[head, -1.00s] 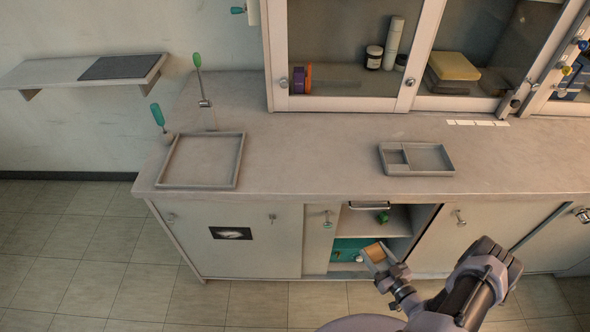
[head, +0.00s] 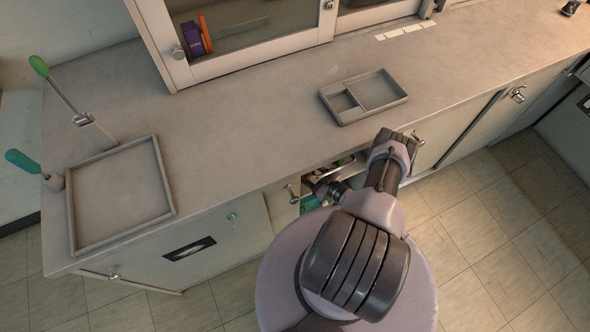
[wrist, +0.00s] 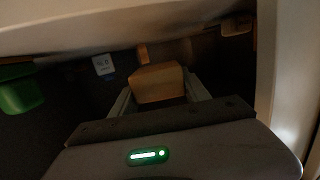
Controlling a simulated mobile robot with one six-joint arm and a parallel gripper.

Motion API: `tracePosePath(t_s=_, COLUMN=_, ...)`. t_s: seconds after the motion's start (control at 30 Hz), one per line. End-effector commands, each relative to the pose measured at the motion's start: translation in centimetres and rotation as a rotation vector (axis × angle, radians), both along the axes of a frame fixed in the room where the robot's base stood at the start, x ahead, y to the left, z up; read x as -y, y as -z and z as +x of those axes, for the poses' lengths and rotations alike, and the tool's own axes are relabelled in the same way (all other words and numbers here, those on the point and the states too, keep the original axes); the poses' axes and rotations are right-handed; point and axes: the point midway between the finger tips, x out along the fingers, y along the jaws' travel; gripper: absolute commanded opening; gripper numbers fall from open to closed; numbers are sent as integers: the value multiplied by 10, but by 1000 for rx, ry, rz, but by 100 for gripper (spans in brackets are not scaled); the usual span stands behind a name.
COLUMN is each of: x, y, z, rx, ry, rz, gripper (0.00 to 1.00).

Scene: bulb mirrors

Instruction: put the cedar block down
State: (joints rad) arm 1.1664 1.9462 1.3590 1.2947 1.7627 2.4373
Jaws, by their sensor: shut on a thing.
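The cedar block (wrist: 158,82) is a light brown block between the two fingers of my gripper (wrist: 160,96) in the wrist view. The fingers are shut on it, one at each side. The space around it is dark, and I cannot tell whether its underside touches anything. In the head view the block and fingertips are hidden; my arm reaches down to the open cupboard (head: 310,203) below the counter's front edge.
In the wrist view a pale panel edge crosses above, and a pale upright stands at right. A green thing (wrist: 20,95) is at left, and a small white label (wrist: 104,65) lies behind. On the counter (head: 240,130) are a square tray (head: 168,190) and a divided tray (head: 393,100).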

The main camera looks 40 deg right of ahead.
Motion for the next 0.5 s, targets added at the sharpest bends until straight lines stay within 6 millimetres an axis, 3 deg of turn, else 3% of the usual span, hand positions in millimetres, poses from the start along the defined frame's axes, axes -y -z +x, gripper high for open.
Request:
tracePosePath(t_s=0.27, x=0, y=49, z=0, rx=0, ry=0, rz=0, gripper=5)
tracePosePath(t_s=0.5, x=0, y=47, z=0, rx=0, ry=0, rz=0, gripper=5)
